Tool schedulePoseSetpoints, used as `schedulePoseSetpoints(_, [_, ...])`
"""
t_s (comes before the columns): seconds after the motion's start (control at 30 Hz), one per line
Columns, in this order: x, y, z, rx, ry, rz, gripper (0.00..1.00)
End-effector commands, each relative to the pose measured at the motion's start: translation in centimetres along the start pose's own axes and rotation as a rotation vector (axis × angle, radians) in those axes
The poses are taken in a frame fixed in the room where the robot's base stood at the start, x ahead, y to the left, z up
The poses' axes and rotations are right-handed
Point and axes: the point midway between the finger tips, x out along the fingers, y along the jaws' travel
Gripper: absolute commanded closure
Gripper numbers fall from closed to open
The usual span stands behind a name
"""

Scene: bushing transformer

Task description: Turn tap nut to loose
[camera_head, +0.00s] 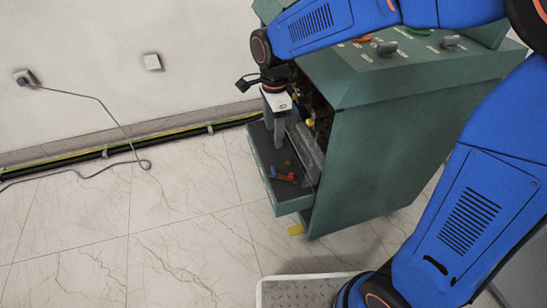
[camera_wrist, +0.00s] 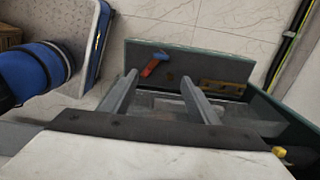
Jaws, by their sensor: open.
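I cannot make out the tap nut for certain in either view. My gripper (camera_head: 279,144) hangs pointing down over the open bottom tray (camera_head: 256,158) of a green cabinet (camera_head: 375,170). In the wrist view my gripper (camera_wrist: 160,79) has its two grey fingers well apart, with nothing visible held between them. A red and blue tool-like item (camera_head: 285,177) lies in the tray, below and apart from the fingers; it also shows in the wrist view (camera_wrist: 155,63). The inside of the cabinet is dark and partly hidden behind my gripper.
The cabinet top carries several levers or knobs (camera_head: 387,48). A yellow part (camera_head: 296,230) juts out at the cabinet's lower front. A black pipe (camera_head: 115,150) runs along the wall foot, and a cable (camera_head: 110,112) hangs from a socket.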

Motion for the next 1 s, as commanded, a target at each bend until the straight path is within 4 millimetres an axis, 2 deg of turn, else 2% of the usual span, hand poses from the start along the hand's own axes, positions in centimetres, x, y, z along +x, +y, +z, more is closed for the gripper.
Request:
schedulePoseSetpoints(0.17, [1.1,-0.1,0.1,0.002,0.000,0.002,0.45])
schedulePoseSetpoints(0.27, [2.4,0.0,0.0,0.002,0.001,0.003,0.45])
schedulePoseSetpoints(1.0, [15.1,0.1,0.0,0.002,0.001,0.004,0.45])
